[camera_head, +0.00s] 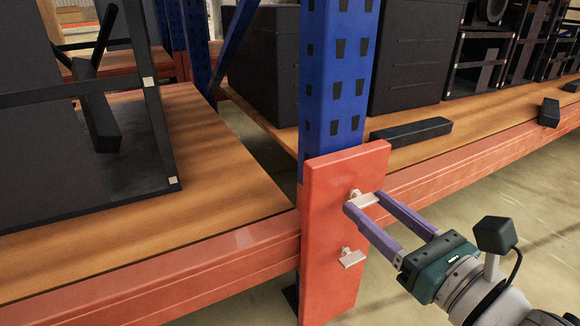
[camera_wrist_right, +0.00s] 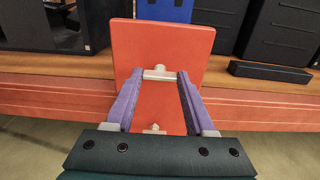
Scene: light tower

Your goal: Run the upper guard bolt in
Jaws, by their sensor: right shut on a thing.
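The red guard plate (camera_head: 333,235) stands upright against the foot of the blue rack post (camera_head: 336,85). The upper guard bolt (camera_head: 357,197) is a pale bolt with a flat wing-like head in the upper part of the plate. My right gripper (camera_head: 366,203) is shut on that head, one purple finger at each side. The right wrist view shows the bolt head (camera_wrist_right: 159,72) between the fingertips (camera_wrist_right: 160,77). The lower guard bolt (camera_head: 351,257) sits below it, also in the plate, its head slightly tilted. How deep the upper bolt sits cannot be told. My left gripper is not in view.
Orange beams (camera_head: 240,255) run to both sides of the plate under wooden shelves (camera_head: 225,165). Black cases and speakers (camera_head: 415,50) stand on the shelves. A black bar (camera_head: 410,132) lies close behind the plate. The floor (camera_head: 510,190) in front at the right is clear.

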